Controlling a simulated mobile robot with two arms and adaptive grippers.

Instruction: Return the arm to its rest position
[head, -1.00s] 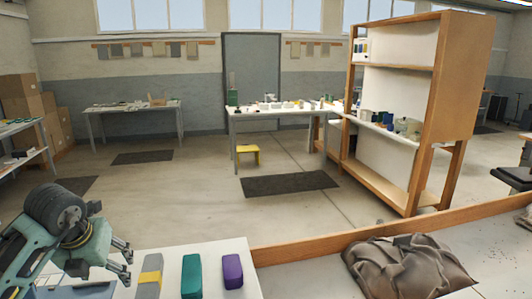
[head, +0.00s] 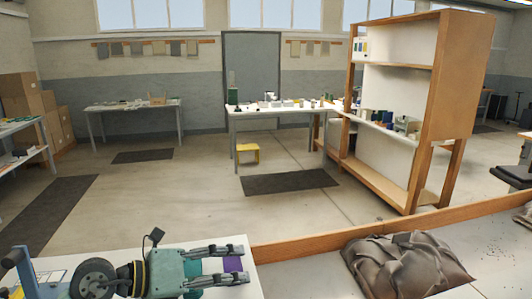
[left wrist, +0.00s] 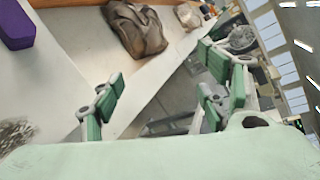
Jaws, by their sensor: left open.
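My left gripper (head: 240,264) is open and points right, low in the head view. Its two fingers stand apart over the white tabletop (head: 55,265). A purple block (head: 232,264) shows between the fingers, and I see no contact with it. My right gripper is not in the head view.
Open floor lies between.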

